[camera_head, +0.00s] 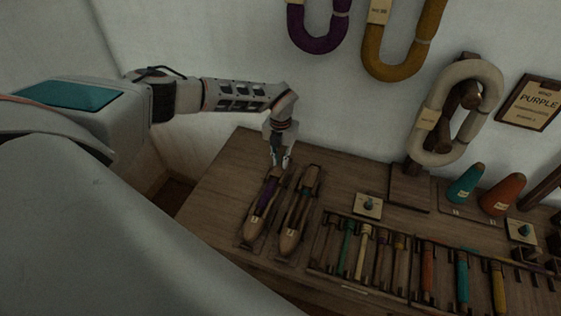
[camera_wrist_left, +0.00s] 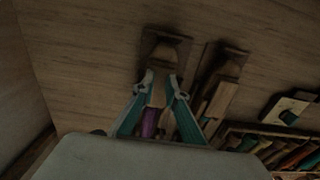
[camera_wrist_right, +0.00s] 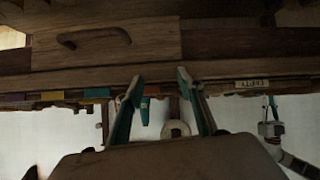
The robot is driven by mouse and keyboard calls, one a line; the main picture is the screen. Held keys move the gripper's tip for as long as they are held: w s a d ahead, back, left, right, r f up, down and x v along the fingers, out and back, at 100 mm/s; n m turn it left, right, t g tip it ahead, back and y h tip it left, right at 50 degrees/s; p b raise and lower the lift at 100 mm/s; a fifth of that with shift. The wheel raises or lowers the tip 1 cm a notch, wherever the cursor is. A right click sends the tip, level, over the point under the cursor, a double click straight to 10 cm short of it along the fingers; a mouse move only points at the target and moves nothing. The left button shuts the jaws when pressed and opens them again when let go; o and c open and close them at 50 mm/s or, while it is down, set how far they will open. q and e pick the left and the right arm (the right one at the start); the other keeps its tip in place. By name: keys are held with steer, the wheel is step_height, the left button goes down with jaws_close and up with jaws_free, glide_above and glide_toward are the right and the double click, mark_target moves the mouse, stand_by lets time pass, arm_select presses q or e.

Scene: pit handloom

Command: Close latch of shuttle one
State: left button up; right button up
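Two wooden boat-shaped shuttles lie side by side at the table's left. The left shuttle (camera_head: 258,220) has a purple bobbin inside; the right shuttle (camera_head: 294,222) has a dark greenish one. My left gripper (camera_head: 281,161) points down over the far end of the left shuttle. In the left wrist view, its open fingers (camera_wrist_left: 162,80) stand either side of that shuttle (camera_wrist_left: 162,92), near the purple thread (camera_wrist_left: 150,123). I cannot tell if they touch it. The latch is too small and dark to make out. My right gripper (camera_wrist_right: 160,77) is open and empty.
A rack of coloured bobbins (camera_head: 363,250) stands right of the shuttles. Behind it are a small plate with a teal knob (camera_head: 368,204), teal (camera_head: 465,184) and orange (camera_head: 503,195) cones, and a cream skein (camera_head: 433,128). A drawer handle (camera_wrist_right: 93,37) faces my right gripper.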

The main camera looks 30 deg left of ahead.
mark_target(280, 164)
arm_select(q)
step_height(280, 164, up, 12)
steer(key=shift+f, duration=0.2)
steer(key=shift+s+f, duration=0.1)
stand_by(0.6)
